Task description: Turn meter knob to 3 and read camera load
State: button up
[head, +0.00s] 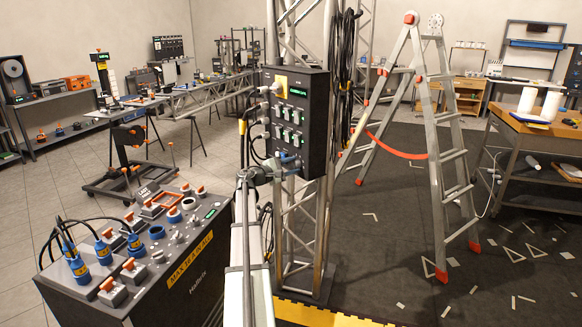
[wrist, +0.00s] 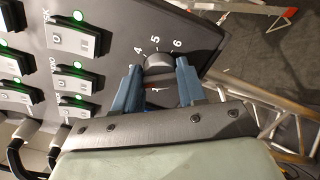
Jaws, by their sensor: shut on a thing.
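The dark meter panel (head: 312,110) is mounted on the truss in the middle of the head view. Its small green display (head: 299,91) is lit, but its text is too small to read. The dark round knob (wrist: 157,61) is near the panel's edge in the wrist view, with the numerals 4, 5 and 6 around its far side. My gripper (wrist: 158,78) has its blue fingers on either side of the knob, shut on it. In the head view my gripper (head: 289,160) is at the panel's lower part.
Several breakers with green lights (wrist: 80,70) sit left of the knob. Cables plug into the panel's left side. A truss (head: 300,220) stands behind it, and a stepladder (head: 440,150) to the right. A power distribution case (head: 200,255) is at front left.

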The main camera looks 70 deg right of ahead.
jog(key=shift+m, duration=1.1)
jog(key=o, duration=1.1)
jog(key=shift+c, duration=0.2)
jog(key=shift+a, duration=0.1)
jog(key=v, duration=1.3)
jog(key=shift+w+a, duration=0.2)
jog(key=shift+a, duration=0.1)
